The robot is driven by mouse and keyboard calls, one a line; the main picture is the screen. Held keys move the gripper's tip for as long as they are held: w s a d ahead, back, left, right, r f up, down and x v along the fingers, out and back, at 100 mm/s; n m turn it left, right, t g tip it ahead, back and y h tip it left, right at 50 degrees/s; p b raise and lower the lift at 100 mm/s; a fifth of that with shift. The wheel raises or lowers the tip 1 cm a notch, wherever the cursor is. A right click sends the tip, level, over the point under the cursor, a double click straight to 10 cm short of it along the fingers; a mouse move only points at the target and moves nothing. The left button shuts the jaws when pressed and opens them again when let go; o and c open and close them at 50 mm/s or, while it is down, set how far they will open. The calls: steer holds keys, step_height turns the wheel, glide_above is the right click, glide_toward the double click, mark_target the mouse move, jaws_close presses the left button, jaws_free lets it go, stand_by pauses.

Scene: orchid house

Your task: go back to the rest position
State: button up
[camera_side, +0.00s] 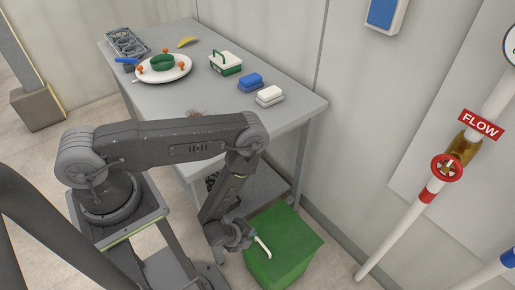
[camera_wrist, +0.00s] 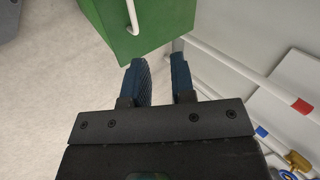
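My gripper (camera_wrist: 161,72) shows in the wrist view with its two dark blue fingers apart and nothing between them. A green cabinet (camera_wrist: 155,22) with a white handle (camera_wrist: 132,16) is beyond the fingertips, and I see no contact. In the side view my arm reaches forward and bends down beside the workbench. Its wrist is low, close to the left of the green cabinet (camera_side: 287,245) and its white handle (camera_side: 263,245). The fingers cannot be made out there.
The grey workbench (camera_side: 165,98) holds a white plate (camera_side: 183,70) with a green ring, a green-and-white caddy (camera_side: 226,62), a blue sponge (camera_side: 250,82) and a white block (camera_side: 269,96). White pipes (camera_side: 395,240) with a red valve (camera_side: 446,167) stand at right.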

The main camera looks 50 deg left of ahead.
steer(key=w+d+r+n, duration=0.1)
steer(key=w+r+n, duration=0.2)
steer(key=w+r, duration=0.55)
steer(key=w+d+r+n, duration=0.1)
steer(key=w+r+n, duration=0.3)
steer(key=r, duration=0.8)
step_height(320, 180, up, 18)
steer(key=a+n+g, duration=0.1)
steer(key=a+n, duration=0.1)
steer(key=n, duration=0.1)
steer(key=s+a+r+n, duration=0.2)
steer(key=s+r+n, duration=0.1)
steer(key=s+r, duration=0.5)
steer(key=s+a+r+n+g, duration=0.1)
steer(key=s+a+r+n, duration=0.2)
steer(key=s+r, duration=0.5)
steer(key=s, duration=0.4)
steer(key=shift+s+a+r+n, duration=0.2)
steer(key=shift+r+n, duration=0.2)
